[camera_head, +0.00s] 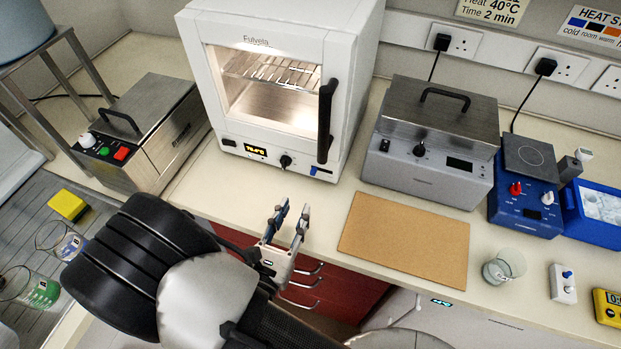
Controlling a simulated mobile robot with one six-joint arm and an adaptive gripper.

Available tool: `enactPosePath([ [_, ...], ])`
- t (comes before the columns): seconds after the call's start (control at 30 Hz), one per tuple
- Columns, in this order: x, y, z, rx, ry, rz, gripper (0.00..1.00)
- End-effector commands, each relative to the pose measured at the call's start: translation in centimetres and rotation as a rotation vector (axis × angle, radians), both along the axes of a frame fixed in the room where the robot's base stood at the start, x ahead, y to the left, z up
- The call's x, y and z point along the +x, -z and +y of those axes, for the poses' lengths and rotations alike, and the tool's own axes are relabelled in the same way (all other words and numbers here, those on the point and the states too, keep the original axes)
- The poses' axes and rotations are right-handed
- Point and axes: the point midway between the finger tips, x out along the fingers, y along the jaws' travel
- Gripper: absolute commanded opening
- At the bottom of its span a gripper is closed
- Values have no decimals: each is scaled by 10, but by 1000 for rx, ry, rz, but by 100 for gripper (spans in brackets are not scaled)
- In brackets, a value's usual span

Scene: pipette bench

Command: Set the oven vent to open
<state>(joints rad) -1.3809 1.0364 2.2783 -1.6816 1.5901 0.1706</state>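The white oven (285,60) stands at the back of the bench, its glass door shut and its inside lit, with wire racks visible. Its front panel has a lit display (256,151), a black knob (286,161) and a small blue piece (320,171) at the lower right, which may be the vent control. Its setting is too small to read. A black door handle (326,120) runs down the right side. My gripper (293,210) is open and empty, in front of and below the oven panel, apart from it.
A steel-lidded bath (430,160) stands right of the oven, and another steel box (150,130) stands left. A brown board (405,240) lies in front. A beaker (500,268) and blue hotplate (525,200) are further right. The strip before the oven is clear.

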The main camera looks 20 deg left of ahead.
Motion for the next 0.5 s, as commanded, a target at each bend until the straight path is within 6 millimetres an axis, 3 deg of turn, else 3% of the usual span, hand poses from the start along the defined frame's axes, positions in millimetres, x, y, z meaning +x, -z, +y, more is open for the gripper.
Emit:
enactPosePath([
  [0.3,70,1,-7,4,6,0,32],
  [0.5,98,1,-8,4,4,0,32],
])
